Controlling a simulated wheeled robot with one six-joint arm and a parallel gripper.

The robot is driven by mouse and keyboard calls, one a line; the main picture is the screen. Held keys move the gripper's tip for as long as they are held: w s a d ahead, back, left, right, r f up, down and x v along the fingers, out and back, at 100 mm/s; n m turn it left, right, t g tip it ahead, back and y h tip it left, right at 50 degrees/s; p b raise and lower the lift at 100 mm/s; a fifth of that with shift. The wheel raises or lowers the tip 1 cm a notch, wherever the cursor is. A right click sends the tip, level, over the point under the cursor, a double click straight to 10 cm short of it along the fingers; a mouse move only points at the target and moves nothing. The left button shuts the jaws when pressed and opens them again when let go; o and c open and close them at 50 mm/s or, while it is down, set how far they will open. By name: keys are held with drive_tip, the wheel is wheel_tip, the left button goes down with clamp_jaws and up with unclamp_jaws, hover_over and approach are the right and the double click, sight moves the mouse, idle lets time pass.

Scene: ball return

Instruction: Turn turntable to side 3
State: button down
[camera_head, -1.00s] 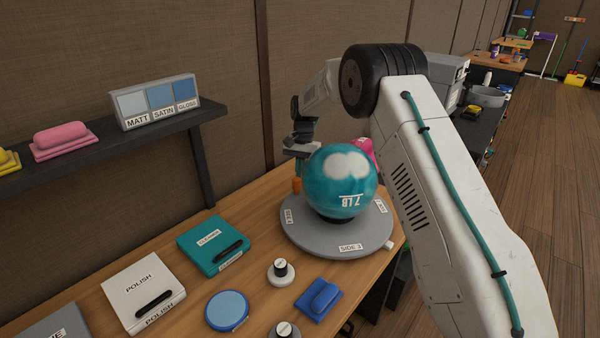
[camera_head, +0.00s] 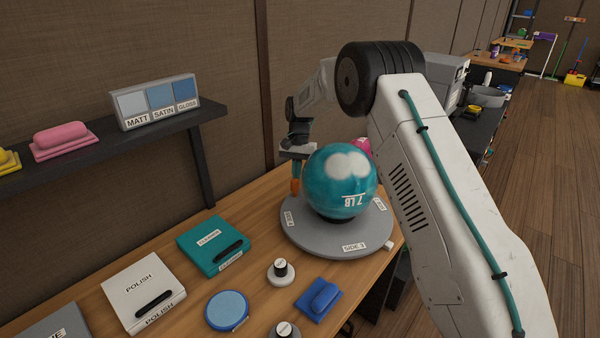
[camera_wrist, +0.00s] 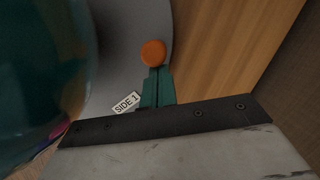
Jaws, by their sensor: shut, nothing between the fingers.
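The grey round turntable (camera_head: 330,241) stands on the wooden bench with a teal ball (camera_head: 335,190) on it. Its SIDE 3 label (camera_head: 354,246) faces the front, a little left of a small pale tab (camera_head: 389,244) at the rim. Other side labels show at its left and right. An orange peg (camera_head: 295,187) stands near the turntable's back-left edge; its round top shows in the wrist view (camera_wrist: 152,53). My gripper (camera_wrist: 156,80) is shut and empty, its teal fingers right at the peg; contact is unclear. A SIDE 1 label (camera_wrist: 127,102) lies beside the fingers.
A teal pad box (camera_head: 213,245), a white POLISH box (camera_head: 143,290), a round blue pad (camera_head: 227,311) and a blue block (camera_head: 318,299) lie in front. A dark shelf (camera_head: 120,146) is at left. The wall is close behind my gripper.

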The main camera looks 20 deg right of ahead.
drive_tip(key=shift+s+a+n+h, duration=0.4)
drive_tip(key=shift+s+a+n, duration=1)
drive_tip(key=shift+a+n, duration=0.25)
drive_tip(key=shift+s+a+n, duration=0.85)
drive_tip(key=shift+s, duration=0.2)
drive_tip(key=shift+s+a+n+h, duration=0.2)
drive_tip(key=shift+s+a+n, duration=0.1)
drive_tip(key=shift+s+n, duration=0.25)
drive_tip(key=shift+s+a+n+h, duration=0.25)
drive_tip(key=shift+s+n, duration=0.1)
drive_tip(key=shift+s, duration=0.25)
drive_tip(key=shift+s, duration=0.1)
